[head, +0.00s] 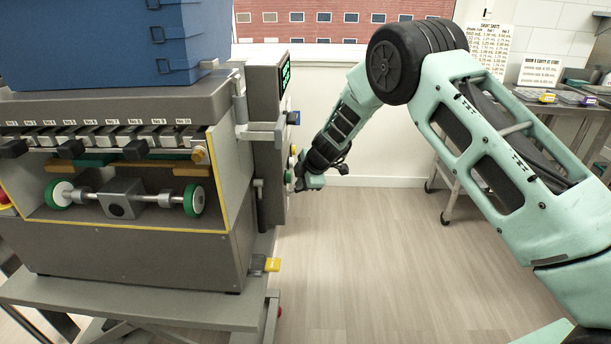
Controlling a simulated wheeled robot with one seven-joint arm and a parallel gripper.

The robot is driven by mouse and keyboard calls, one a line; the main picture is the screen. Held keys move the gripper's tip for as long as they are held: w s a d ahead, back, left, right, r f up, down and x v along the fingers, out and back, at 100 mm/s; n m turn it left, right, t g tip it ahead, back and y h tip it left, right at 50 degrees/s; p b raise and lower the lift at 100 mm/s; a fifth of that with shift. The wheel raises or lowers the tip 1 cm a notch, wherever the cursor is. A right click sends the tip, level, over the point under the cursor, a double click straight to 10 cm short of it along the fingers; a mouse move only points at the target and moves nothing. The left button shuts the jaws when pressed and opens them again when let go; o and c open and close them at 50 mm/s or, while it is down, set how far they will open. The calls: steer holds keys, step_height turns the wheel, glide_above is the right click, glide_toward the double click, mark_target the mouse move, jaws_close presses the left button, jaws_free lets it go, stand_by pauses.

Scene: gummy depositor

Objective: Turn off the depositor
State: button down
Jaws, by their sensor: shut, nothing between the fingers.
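The depositor (135,255) is a large grey machine on the left, with a row of numbered nozzles and an open front bay. My gripper (298,183) is shut and empty at this side panel, close to the lower controls. Whether it touches a control cannot be told. The fingertips are small and partly hidden against the panel.
A blue bin (110,45) sits on top of the depositor. A yellow-tipped lever (272,264) sticks out low on its right side. A metal table (560,108) with small trays stands at the right back. The wood floor (370,260) between is clear.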

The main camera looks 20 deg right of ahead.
steer(key=shift+w+a+f, duration=0.1)
steer(key=shift+w+f, duration=0.05)
steer(key=shift+f, duration=0.1)
steer(key=shift+f+b, duration=0.15)
steer(key=shift+b, duration=0.4)
steer(key=b, duration=0.2)
steer(key=shift+d+f+b, duration=0.15)
steer(key=shift+d+b, duration=0.05)
steer(key=shift+b, duration=0.1)
steer(key=shift+y+b, duration=0.4)
steer(key=shift+b, duration=0.45)
